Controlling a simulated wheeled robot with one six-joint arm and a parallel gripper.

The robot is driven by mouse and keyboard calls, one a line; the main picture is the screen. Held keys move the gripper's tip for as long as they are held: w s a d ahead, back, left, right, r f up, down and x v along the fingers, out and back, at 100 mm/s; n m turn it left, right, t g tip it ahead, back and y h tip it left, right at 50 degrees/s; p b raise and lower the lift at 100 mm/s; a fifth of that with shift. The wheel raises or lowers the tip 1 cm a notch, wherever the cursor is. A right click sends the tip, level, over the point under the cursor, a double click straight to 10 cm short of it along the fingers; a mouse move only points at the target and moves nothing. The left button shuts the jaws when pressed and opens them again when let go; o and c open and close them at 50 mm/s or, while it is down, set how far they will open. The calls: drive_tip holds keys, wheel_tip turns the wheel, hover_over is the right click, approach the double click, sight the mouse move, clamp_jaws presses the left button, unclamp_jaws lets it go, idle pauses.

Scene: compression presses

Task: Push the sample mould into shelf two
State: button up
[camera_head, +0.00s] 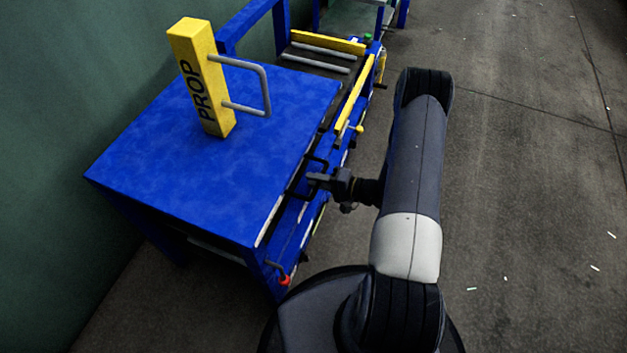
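A blue press cabinet (220,185) stands left of my arm, with shelf levels along its right side. A dark handle (311,174) sticks out from that side, perhaps the sample mould's; the mould body and shelf two cannot be clearly made out from above. My gripper (318,180) is at the end of my arm, pointing left at this handle. It is very close to the handle or touching it; I cannot tell which. Its fingers are too small and dark to show whether they are open or shut.
A yellow post marked PROP (203,85) with a grey handle (262,88) stands on the blue top. A red-ended lever (284,280) sticks out low in front. Yellow bars (356,95) and rollers lie behind. The floor (530,180) to the right is clear.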

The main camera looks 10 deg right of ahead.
drive_tip(key=shift+w+a+f, duration=0.1)
drive_tip(key=shift+w+a, duration=0.2)
drive_tip(key=shift+a, duration=0.1)
clamp_jaws()
